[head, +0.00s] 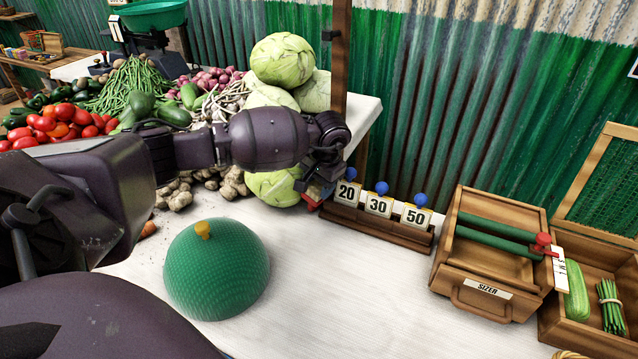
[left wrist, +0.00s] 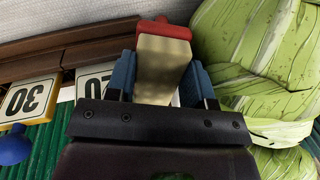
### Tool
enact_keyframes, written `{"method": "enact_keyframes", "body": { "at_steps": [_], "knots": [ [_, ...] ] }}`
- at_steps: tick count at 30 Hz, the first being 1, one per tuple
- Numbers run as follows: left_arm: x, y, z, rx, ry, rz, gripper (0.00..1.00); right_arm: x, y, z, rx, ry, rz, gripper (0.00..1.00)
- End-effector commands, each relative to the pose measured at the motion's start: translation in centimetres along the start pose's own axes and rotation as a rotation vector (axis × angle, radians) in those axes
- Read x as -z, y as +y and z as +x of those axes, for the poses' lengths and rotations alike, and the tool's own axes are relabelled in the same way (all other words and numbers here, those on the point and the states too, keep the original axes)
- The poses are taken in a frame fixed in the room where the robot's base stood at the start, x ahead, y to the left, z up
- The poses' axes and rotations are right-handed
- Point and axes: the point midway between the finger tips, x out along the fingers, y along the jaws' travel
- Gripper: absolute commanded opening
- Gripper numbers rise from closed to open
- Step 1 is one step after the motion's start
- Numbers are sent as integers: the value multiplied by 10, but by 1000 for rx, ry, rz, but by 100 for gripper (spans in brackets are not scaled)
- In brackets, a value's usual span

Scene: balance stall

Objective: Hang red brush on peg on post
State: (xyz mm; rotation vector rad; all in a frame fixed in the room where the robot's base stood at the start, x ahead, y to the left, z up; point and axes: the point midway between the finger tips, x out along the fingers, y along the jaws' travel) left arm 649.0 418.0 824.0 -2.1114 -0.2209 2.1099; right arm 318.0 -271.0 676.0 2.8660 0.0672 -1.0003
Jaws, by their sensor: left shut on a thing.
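Only a small part of the brush shows in the head view (head: 312,198); my arm and gripper hide the rest. The brown wooden post (head: 340,60) rises behind my wrist. A small dark peg (head: 328,36) sticks out from its left side near the top of the view. My right gripper is not in view.
A rack with cards 20, 30 and 50 (head: 378,231) stands right next to the gripper. Cabbages (head: 283,58) are piled to its left. A green dome (head: 216,270) and a wooden sizer box (head: 487,289) stand on the table. The white tabletop between them is clear.

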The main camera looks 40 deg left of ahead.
Motion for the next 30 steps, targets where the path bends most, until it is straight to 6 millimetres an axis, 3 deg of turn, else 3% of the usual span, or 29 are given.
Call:
{"method": "enact_keyframes", "body": {
  "at_steps": [1,5,6,21,30],
  "knots": [
    [0,0,1,0,-1,1,53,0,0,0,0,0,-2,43],
    [0,0,0,0,0,0,73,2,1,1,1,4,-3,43],
    [0,0,0,0,0,0,74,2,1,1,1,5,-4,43],
    [0,0,-1,-2,1,-2,74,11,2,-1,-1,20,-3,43],
    [-4,-3,-60,2,6,1,74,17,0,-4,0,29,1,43]
  ]
}}
